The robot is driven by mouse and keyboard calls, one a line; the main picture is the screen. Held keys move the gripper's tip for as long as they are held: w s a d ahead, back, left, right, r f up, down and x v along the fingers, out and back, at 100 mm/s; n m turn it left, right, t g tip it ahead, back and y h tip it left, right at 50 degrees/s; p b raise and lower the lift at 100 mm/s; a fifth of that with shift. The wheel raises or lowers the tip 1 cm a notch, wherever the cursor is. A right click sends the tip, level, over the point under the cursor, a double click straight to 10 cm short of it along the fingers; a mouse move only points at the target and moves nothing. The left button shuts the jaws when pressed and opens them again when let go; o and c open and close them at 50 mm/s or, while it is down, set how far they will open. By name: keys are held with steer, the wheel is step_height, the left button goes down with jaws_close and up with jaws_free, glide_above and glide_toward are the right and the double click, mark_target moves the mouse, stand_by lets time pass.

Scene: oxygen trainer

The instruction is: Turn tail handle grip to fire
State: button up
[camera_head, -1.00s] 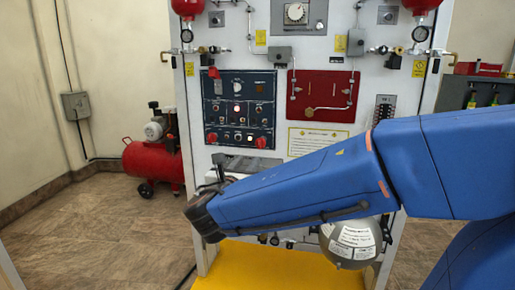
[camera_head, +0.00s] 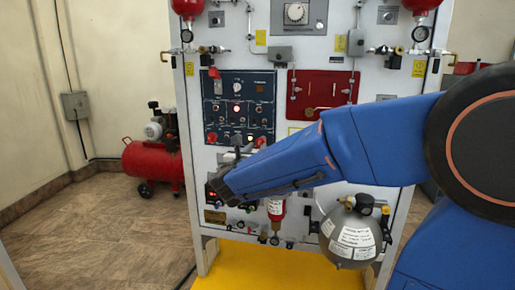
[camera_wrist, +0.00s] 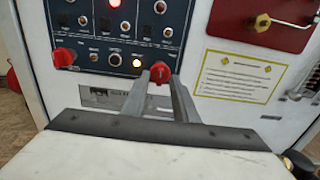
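The dark blue control panel (camera_head: 226,112) is on the front of the white rack. It carries two red handle grips: the left one (camera_head: 211,138) and the right one (camera_head: 261,141). Which of them is the tail handle grip cannot be read. In the wrist view the left grip (camera_wrist: 63,57) stands clear of my fingers. The right grip (camera_wrist: 160,72) appears between the tips of my gripper (camera_wrist: 160,80), with gaps on both sides. My gripper (camera_head: 240,149) is open, in front of the panel's lower edge. Any contact cannot be told.
A red panel (camera_head: 316,92) is to the right of the control panel. Below are a red cylinder (camera_head: 276,207) and a grey sphere (camera_head: 352,236) near my forearm. A yellow platform (camera_head: 270,270) lies at the rack's foot. A red compressor (camera_head: 150,160) stands left, with clear floor before it.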

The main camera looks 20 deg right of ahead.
steer(key=shift+x, duration=0.8)
jaws_close()
